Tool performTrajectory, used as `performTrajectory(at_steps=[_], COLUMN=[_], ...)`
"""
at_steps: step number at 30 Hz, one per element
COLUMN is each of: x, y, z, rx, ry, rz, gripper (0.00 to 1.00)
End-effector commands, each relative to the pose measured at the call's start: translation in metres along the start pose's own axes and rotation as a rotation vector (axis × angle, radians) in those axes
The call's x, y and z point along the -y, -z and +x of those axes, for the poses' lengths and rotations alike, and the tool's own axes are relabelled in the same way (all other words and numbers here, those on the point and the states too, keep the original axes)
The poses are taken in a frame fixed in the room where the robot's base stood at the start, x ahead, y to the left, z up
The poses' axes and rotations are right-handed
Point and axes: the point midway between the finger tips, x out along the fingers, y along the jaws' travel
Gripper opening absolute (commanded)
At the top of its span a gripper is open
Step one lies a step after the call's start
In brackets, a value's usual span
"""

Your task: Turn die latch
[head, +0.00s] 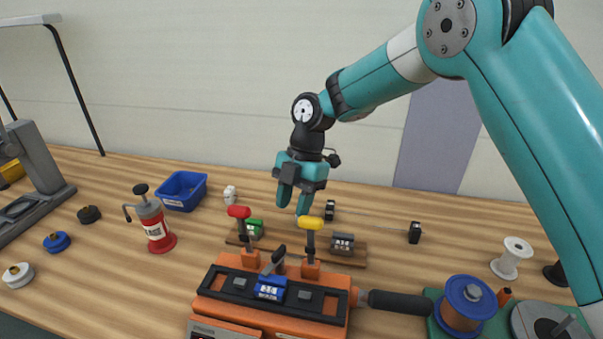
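An orange machine (215,283) with a dark top plate stands at the front centre. A blue block with a white label (269,293) sits in the plate, and a short dark lever (273,261) leans up beside it. A red-topped lever (239,212) and a yellow-topped lever (312,223) stand upright behind the plate. I cannot tell which of these levers is the die latch. My gripper (293,206) points down above and behind the machine, between the red and yellow tops in the picture. Its two fingers are apart with nothing between them.
A black handle (398,302) sticks out from the machine's right side. A blue spool (465,300) stands at the right. A wooden strip with small blocks (354,256) lies behind the machine.

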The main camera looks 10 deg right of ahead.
Motion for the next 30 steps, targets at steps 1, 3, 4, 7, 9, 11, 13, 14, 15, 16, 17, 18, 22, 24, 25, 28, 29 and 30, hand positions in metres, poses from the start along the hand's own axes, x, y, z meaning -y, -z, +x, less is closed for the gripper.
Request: performTrajectory(at_steps=[1, 3, 4, 7, 9, 11, 13, 14, 15, 16, 17, 18, 22, 24, 25, 28, 29, 30], x=[-0.001, -0.001, -0.001, 0.000, -0.001, -0.001, -0.001, 0.000, 0.000, 0.000, 0.000, 0.000, 0.000, 0.000, 0.000, 0.005, 0.009, 0.015], y=[-0.002, -0.002, -0.001, -0.001, 0.000, 0.000, 0.000, 0.000, 0.000, 0.000, 0.000, 0.000, 0.000, 0.000, 0.001, 0.008, 0.013, 0.021], z=[-0.013, -0.030, -0.037, -0.057, -0.068, -0.075, -0.079, -0.081, -0.082, -0.083, -0.083, -0.083, -0.083, -0.083, -0.083, -0.089, -0.092, -0.097], rx=[0.002, 0.003, 0.001, 0.003, -0.001, -0.001, -0.001, -0.001, 0.000, 0.000, 0.000, 0.000, -0.001, -0.001, -0.001, 0.000, -0.001, -0.002], ry=[-0.006, -0.005, -0.005, -0.003, -0.002, -0.001, 0.000, 0.000, 0.000, 0.000, 0.000, 0.000, 0.001, 0.000, 0.000, -0.010, -0.016, -0.028], rz=[-0.001, 0.000, 0.000, 0.000, 0.000, 0.000, 0.000, 0.000, 0.000, 0.000, 0.000, 0.000, 0.000, 0.000, 0.003, 0.053, 0.087, 0.146], gripper=[0.38, 0.38, 0.38, 0.38, 0.38, 0.38, 0.38, 0.38, 0.38, 0.38, 0.38, 0.38, 0.38, 0.38, 0.38, 0.38, 0.38, 0.38])
